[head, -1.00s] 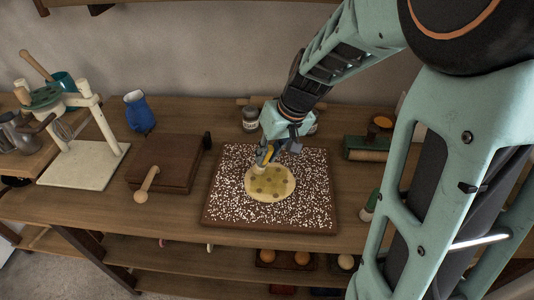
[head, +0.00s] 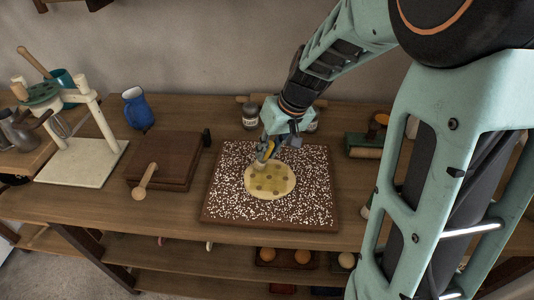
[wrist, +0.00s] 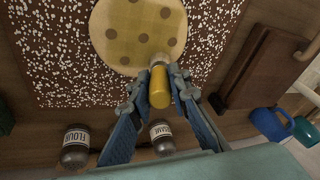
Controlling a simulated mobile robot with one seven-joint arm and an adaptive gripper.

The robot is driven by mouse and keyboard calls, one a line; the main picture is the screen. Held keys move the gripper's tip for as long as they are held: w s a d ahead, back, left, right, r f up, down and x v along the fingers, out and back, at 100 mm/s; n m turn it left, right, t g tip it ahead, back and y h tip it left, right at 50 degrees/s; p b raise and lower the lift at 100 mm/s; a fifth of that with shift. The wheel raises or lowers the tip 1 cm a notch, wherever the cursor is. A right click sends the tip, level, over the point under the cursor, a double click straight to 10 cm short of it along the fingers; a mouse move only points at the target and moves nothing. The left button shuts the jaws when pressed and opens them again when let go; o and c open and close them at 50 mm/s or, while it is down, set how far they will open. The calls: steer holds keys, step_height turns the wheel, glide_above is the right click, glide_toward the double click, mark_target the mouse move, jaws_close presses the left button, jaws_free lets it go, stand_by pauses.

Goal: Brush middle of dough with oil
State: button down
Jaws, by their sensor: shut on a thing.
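A flat, pale yellow, roughly round dough (head: 272,182) with several darker spots lies on a dark brown board (head: 222,205) speckled with white. It also shows at the top of the wrist view (wrist: 125,35). My gripper (head: 266,150) is over the dough's far edge. In the wrist view my gripper (wrist: 158,88) is shut on a brush (wrist: 160,87) with a yellow handle. The brush's pale tip is at the dough's edge in that view; whether it touches is unclear. The fingers partly hide the brush in the head view.
A brown wooden box (head: 165,160) with a wooden tool (head: 146,180) on it stands left of the board. A blue jug (head: 137,108) is behind it. Labelled jars, one marked flour (wrist: 75,148), stand behind the board.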

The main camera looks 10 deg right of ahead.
steer(key=shift+w+d, duration=0.25)
steer(key=shift+w, duration=0.55)
steer(key=shift+s, duration=0.1)
steer(key=shift+s+a+f+b, duration=0.1)
steer(key=shift+s+a+b, duration=0.1)
steer(key=shift+s+b, duration=0.4)
steer(key=shift+s+a+b, duration=0.2)
steer(key=shift+s+b, duration=0.05)
steer(key=shift+s, duration=0.65)
steer(key=shift+w, duration=0.1)
steer(key=shift+w+d, duration=0.2)
steer(key=shift+w, duration=0.55)
steer(key=shift+w+d, duration=0.2)
steer(key=shift+w, duration=0.55)
steer(key=shift+r, duration=0.2)
